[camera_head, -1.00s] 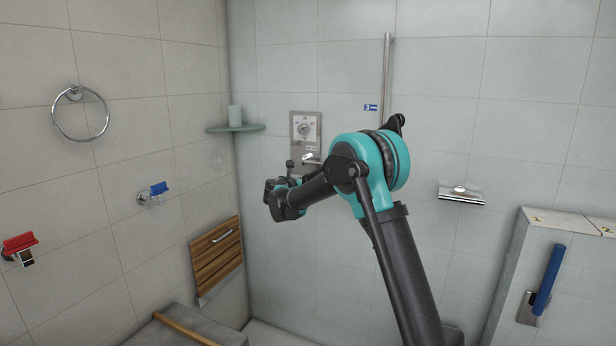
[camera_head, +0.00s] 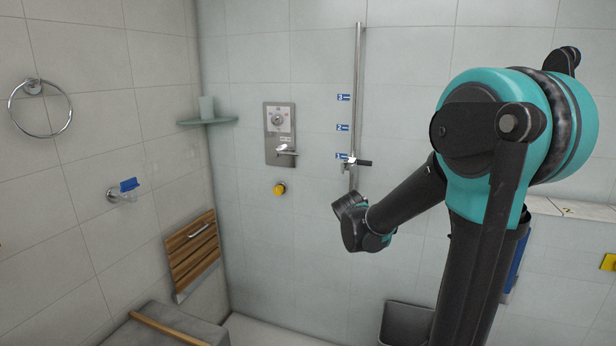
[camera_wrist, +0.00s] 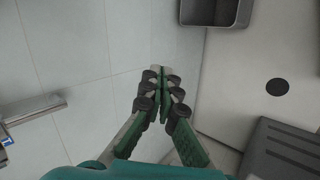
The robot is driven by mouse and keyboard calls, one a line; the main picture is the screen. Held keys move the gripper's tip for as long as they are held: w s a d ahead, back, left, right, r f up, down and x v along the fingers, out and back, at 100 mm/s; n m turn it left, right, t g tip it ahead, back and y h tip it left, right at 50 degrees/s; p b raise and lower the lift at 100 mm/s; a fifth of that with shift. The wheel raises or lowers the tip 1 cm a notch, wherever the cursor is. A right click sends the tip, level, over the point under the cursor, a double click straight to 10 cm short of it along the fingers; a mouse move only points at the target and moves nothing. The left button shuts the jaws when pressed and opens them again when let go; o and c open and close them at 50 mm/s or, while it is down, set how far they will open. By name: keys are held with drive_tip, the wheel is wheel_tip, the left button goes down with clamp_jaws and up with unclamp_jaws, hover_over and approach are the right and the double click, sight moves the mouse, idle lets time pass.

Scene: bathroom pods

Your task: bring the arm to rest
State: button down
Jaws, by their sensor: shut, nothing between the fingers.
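My arm, teal and dark grey, fills the right side of the head view, with its elbow high and its forearm reaching down and left. My gripper shows in the wrist view (camera_wrist: 161,88), with its fingertips together and nothing between them. It hangs in open air over the floor and touches nothing. In the head view the fingers are hidden behind the wrist end of the arm.
A grey bin (camera_head: 405,322) stands on the floor by the back wall. A wooden folding seat (camera_head: 192,252) hangs on the left wall. A shower panel (camera_head: 280,134) and a vertical rail (camera_head: 356,110) are on the back wall. A grey bench (camera_head: 170,328) is in front.

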drive_tip(key=s+f+m+g+y, duration=0.1)
drive_tip(key=s+f+m, duration=0.4)
drive_tip(key=s, duration=0.7)
drive_tip(key=s+f+m+g+y, duration=0.1)
drive_tip(key=s+f+m+y, duration=0.2)
drive_tip(key=s+f+m, duration=0.3)
drive_tip(key=s, duration=0.5)
drive_tip(key=shift+s+g, duration=0.4)
drive_tip(key=shift+d, duration=0.1)
